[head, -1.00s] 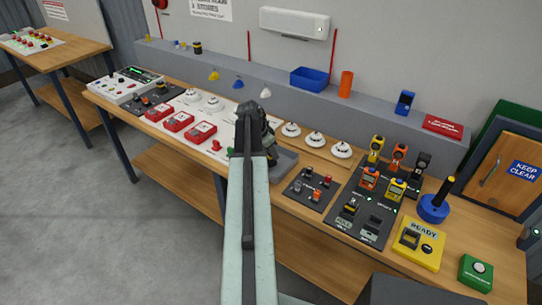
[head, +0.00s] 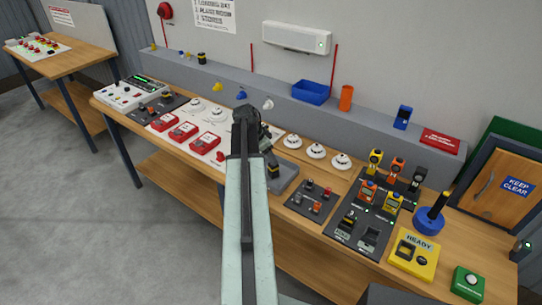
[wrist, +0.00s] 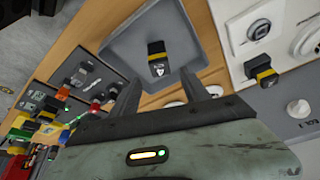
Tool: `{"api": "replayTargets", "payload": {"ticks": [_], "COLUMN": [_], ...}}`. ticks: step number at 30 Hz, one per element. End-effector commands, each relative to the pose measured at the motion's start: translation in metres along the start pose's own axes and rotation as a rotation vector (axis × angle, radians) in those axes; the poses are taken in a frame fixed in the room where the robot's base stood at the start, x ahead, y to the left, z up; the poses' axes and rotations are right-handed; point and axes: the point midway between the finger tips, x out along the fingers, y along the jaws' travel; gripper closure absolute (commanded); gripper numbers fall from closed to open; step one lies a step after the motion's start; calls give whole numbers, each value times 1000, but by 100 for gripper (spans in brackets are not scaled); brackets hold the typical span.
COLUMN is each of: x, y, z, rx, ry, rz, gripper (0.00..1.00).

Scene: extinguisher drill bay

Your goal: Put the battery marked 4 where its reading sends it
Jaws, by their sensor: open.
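The battery marked 4 (wrist: 158,60) is black with a yellow band and a white label. It lies on a grey tray (wrist: 120,48) in the wrist view; in the head view the battery (head: 273,170) shows on the tray (head: 287,184) beside my arm. My gripper (wrist: 172,92) is open and empty, its two fingers pointing at the tray, with the battery just beyond the fingertips. In the head view my arm partly hides the gripper. A dark panel with slots (head: 345,232) stands to the right. No charge reading is legible.
Another black and yellow battery (wrist: 262,77) is near the white panel. A small dark panel (head: 300,207) with several small items is right of the tray. A yellow READY box (head: 425,265) and green button box (head: 468,283) stand farther right. White detectors (head: 316,151) line the bench.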

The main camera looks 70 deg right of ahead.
Motion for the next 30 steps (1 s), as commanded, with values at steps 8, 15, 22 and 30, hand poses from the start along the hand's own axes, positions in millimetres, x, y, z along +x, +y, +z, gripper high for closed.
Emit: {"api": "replayTargets", "payload": {"ticks": [8,15,22,30], "x": [-57,-55,-70,-172], "y": [0,0,-14,-33], "z": [-2,0,40,312], "rx": [0,1,-108,-909], "ry": [0,0,-18,-126], "rz": [0,1,-22,-181], "gripper": [46,46,46,46]}}
